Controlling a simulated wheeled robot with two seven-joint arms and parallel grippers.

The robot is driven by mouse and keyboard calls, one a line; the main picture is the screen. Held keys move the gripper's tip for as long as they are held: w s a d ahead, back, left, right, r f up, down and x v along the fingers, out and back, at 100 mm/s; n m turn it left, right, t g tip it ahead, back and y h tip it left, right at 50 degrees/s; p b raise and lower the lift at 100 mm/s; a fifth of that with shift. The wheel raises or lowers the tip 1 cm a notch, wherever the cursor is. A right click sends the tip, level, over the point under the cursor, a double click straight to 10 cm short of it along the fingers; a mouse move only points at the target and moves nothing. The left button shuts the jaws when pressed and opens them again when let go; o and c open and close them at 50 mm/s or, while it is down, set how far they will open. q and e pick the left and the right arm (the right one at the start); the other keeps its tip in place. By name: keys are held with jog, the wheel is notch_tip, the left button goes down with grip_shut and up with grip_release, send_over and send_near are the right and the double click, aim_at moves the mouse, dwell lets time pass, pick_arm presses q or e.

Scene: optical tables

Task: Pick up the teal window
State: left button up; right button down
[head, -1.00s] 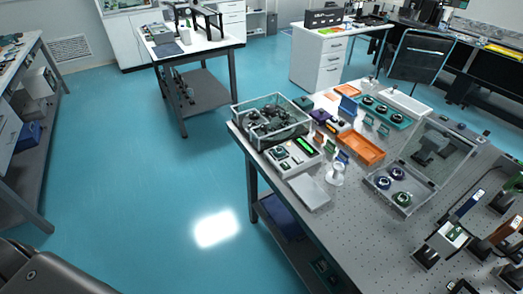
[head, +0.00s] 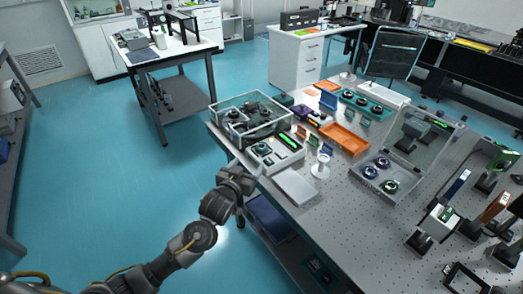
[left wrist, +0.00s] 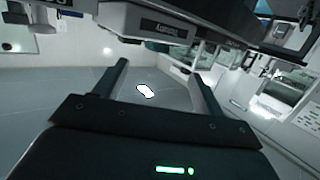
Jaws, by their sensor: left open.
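Several small coloured plates stand upright on the optical table (head: 330,225). One greenish plate (head: 314,141) is in the short row left of the orange tray, and others (head: 364,121) stand in front of the teal tray. They are too small to tell which is the teal window. My left gripper (head: 240,170) is at the table's left edge, near the grey instrument box and apart from the plates. In the left wrist view its two fingers (left wrist: 161,80) are wide apart with nothing between them. My right gripper is not in view.
A clear-walled box (head: 250,118) stands at the table's far left corner, beside the instrument box (head: 276,154) and a flat grey slab (head: 295,186). An orange tray (head: 344,138), teal tray (head: 367,103) and open clear-lidded case (head: 385,180) lie farther right. Optical mounts crowd the right side.

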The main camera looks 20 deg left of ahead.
aim_at(260, 149)
pick_arm(q)
jog(key=w, duration=0.6)
jog(key=shift+d+f+p, duration=0.25)
jog(key=shift+d+p, duration=0.05)
jog(key=shift+w+r, duration=0.1)
jog(key=shift+w, duration=0.15)
jog(key=w, duration=0.1)
jog(key=w+p, duration=0.1)
jog(key=w+d, duration=0.1)
jog(key=shift+w+f, duration=0.25)
jog(key=shift+f, duration=0.05)
jog(key=shift+w+f, duration=0.15)
jog(key=shift+w, duration=0.4)
jog(key=c, duration=1.1)
